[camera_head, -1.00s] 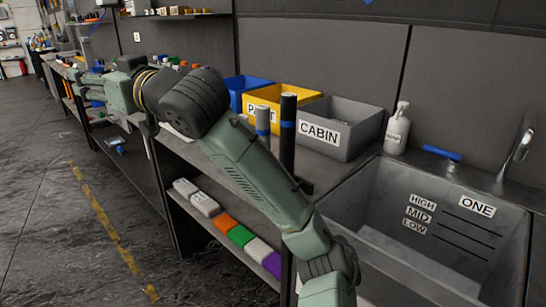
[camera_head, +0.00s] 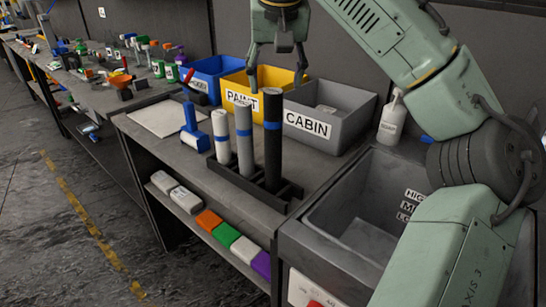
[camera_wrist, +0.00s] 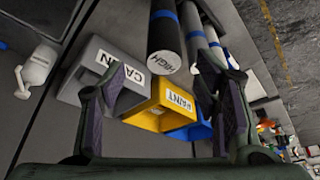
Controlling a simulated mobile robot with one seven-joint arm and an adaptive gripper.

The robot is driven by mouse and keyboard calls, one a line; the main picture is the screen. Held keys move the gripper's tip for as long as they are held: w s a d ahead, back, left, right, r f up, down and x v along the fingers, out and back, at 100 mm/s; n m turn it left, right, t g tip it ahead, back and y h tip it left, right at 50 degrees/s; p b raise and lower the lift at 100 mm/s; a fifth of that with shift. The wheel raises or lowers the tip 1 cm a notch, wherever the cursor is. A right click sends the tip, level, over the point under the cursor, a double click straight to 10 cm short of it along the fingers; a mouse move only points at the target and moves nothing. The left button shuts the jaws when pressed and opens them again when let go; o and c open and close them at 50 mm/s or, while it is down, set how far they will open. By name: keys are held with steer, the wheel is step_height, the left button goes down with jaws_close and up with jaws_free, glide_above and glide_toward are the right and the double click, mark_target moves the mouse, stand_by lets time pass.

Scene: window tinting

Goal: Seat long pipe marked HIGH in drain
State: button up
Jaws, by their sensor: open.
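The long black pipe (camera_head: 273,150) with a blue band stands upright in a dark rack (camera_head: 238,182) on the bench. It is the tallest of three pipes there. In the wrist view its end (camera_wrist: 165,62) reads HIGH. My gripper (camera_head: 276,74) is open and empty just above this pipe, pointing down. In the wrist view its fingers (camera_wrist: 162,88) are spread, with the pipe end between and beyond them. The sink (camera_head: 350,215) is at right, partly behind my arm, and its drain is hidden.
A grey pipe (camera_head: 244,140) and a shorter white pipe (camera_head: 221,137) stand left of the black one. The grey CABIN bin (camera_head: 340,130) and yellow PAINT bin (camera_head: 238,84) are close behind. A soap bottle (camera_head: 392,120) stands behind the sink.

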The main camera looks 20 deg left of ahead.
mark_target(273, 107)
steer(key=p+x, duration=0.1)
steer(key=x, duration=0.3)
steer(key=p+x, duration=0.1)
steer(key=x, duration=0.3)
steer(key=shift+s+a+f, duration=0.1)
steer(key=shift+s+a, duration=0.05)
steer(key=shift+s, duration=0.05)
jaws_close()
stand_by(0.5)
stand_by(0.4)
